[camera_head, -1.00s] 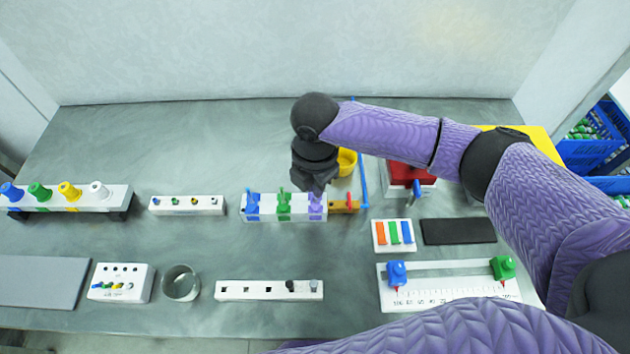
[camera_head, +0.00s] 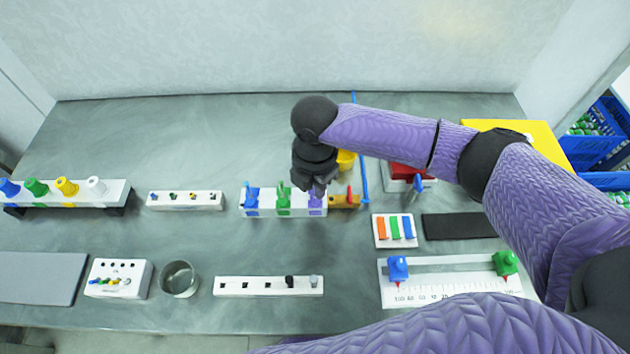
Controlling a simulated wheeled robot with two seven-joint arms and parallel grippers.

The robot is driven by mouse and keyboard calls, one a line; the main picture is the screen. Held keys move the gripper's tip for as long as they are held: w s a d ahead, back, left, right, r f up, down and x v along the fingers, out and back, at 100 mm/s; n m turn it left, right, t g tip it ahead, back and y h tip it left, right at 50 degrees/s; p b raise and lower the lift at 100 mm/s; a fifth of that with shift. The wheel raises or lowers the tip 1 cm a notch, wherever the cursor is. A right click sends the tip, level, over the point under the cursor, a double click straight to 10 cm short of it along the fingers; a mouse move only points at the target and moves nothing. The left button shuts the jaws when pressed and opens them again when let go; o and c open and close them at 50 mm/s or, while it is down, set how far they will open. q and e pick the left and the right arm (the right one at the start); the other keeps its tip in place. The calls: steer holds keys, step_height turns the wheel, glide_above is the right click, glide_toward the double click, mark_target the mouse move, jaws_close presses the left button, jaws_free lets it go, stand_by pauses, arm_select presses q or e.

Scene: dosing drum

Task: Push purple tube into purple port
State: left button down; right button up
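A white block (camera_head: 269,210) in the middle of the bench carries three coloured pieces: a blue one (camera_head: 252,196), a green one (camera_head: 283,197) and a purple one (camera_head: 316,199). The purple piece stands at the block's right end, and I cannot tell tube from port there. My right gripper (camera_head: 314,187) points down directly over the purple piece, at or touching its top. Its fingers are small and dark, and whether they are shut on it cannot be made out. My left gripper is not in view.
A yellow-brown piece with a red part (camera_head: 347,200) sits right beside the block. A yellow cup (camera_head: 346,160) and a blue upright rod (camera_head: 362,170) stand behind it. A white slotted rail (camera_head: 235,287) lies in front, with clear bench between.

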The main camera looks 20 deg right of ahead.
steer(key=o, duration=0.3)
step_height(320, 180, up, 9)
steer(key=p, duration=0.3)
steer(key=shift+r, duration=0.45)
